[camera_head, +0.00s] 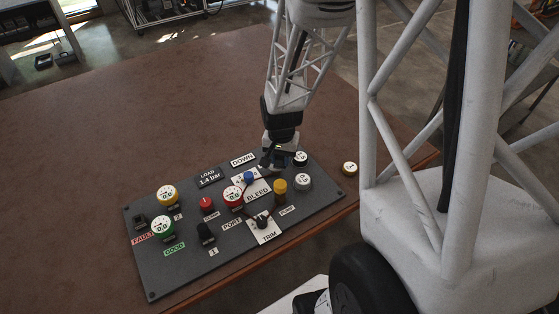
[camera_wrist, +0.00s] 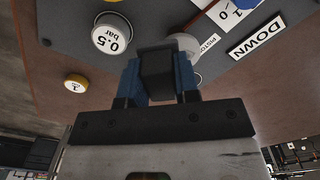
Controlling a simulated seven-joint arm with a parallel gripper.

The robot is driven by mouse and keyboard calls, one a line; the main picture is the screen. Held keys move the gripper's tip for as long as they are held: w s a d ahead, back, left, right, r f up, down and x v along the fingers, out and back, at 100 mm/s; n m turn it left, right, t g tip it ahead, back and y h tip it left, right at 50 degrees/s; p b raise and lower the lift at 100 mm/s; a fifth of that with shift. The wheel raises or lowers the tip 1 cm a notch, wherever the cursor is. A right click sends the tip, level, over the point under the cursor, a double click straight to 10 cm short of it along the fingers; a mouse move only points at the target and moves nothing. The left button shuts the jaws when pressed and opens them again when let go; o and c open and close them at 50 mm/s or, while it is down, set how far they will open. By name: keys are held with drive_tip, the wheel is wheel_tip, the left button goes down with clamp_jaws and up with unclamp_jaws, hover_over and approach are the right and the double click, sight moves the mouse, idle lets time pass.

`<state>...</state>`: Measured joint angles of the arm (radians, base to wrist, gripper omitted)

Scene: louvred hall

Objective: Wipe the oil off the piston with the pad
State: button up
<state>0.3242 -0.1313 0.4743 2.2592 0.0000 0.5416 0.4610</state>
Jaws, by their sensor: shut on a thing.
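My gripper (camera_wrist: 160,80) is shut on a dark, block-shaped pad (camera_wrist: 157,75), held between its blue-faced fingers. In the head view my gripper (camera_head: 277,160) is low over the far edge of the dark panel. A pale rounded part, apparently the piston (camera_wrist: 186,43), shows just behind the pad, beside a small label that reads PISTON. The pad hides part of it. I cannot tell whether pad and piston touch. No oil can be made out in either view.
The dark panel (camera_head: 185,270) lies on a brown table (camera_head: 100,130) and carries gauges, knobs and labels. A white 0.5 bar cylinder (camera_wrist: 112,34) stands near my gripper. A yellow-rimmed disc (camera_head: 350,168) lies off the panel's right end. The table's left part is clear.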

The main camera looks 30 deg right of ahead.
drive_tip(key=shift+r, duration=2.65)
drive_tip(key=shift+w, duration=0.1)
drive_tip(key=w+d+f, duration=0.3)
drive_tip(key=w+d, duration=0.4)
drive_tip(key=w, duration=0.5)
drive_tip(key=shift+w, duration=0.1)
drive_tip(key=shift+f, duration=3.1)
drive_tip(key=shift+f, duration=1.85)
drive_tip(key=shift+f, duration=0.15)
